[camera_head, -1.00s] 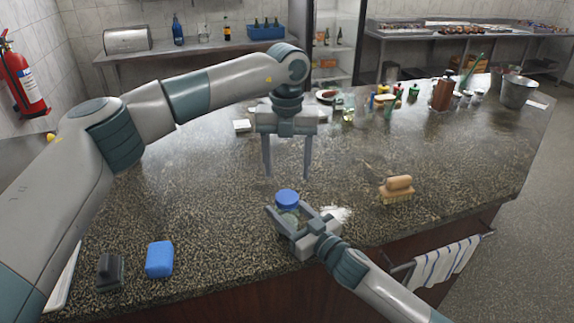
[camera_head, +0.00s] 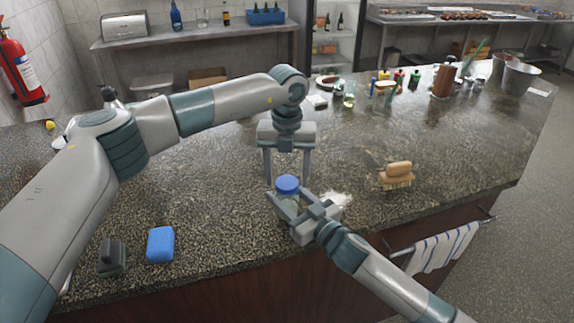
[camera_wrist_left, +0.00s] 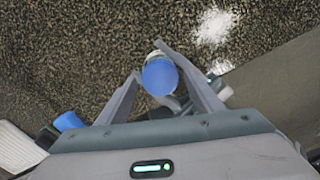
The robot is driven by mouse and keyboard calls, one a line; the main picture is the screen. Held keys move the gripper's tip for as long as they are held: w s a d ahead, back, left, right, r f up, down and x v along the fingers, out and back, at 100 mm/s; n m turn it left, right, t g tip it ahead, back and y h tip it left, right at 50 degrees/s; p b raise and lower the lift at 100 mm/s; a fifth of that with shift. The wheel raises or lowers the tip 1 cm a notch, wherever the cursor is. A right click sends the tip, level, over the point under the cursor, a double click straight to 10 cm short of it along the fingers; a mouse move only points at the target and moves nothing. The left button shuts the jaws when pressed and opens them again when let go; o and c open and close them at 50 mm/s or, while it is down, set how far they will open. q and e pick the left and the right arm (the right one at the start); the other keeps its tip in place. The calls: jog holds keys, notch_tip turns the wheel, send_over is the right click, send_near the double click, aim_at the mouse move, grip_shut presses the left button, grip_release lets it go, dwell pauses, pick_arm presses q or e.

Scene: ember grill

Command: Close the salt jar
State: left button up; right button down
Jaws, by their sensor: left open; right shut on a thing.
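The salt jar (camera_head: 289,201) is a small clear jar standing upright near the counter's front edge, with a blue lid (camera_head: 287,184) on top. I cannot tell whether the lid is fully tightened. My right gripper (camera_head: 285,201) is shut around the jar's body from the front right and partly hides it. My left gripper (camera_head: 287,179) points down from above, open, its fingers just behind or beside the lid. In the left wrist view the lid (camera_wrist_left: 160,77) shows near the fingertips, with no clear contact.
White spilled grains (camera_head: 337,200) lie right of the jar. A wooden brush (camera_head: 397,176) is farther right. A blue sponge (camera_head: 160,245) and a dark grey block (camera_head: 111,258) lie front left. Bottles and a metal bucket (camera_head: 520,77) stand at the back right. The middle counter is clear.

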pick_arm(q)
jog(key=shift+f, duration=0.25)
jog(key=shift+c, duration=0.5)
jog(key=c, duration=1)
jog(key=m, duration=1.2)
jog(key=o, duration=1.3)
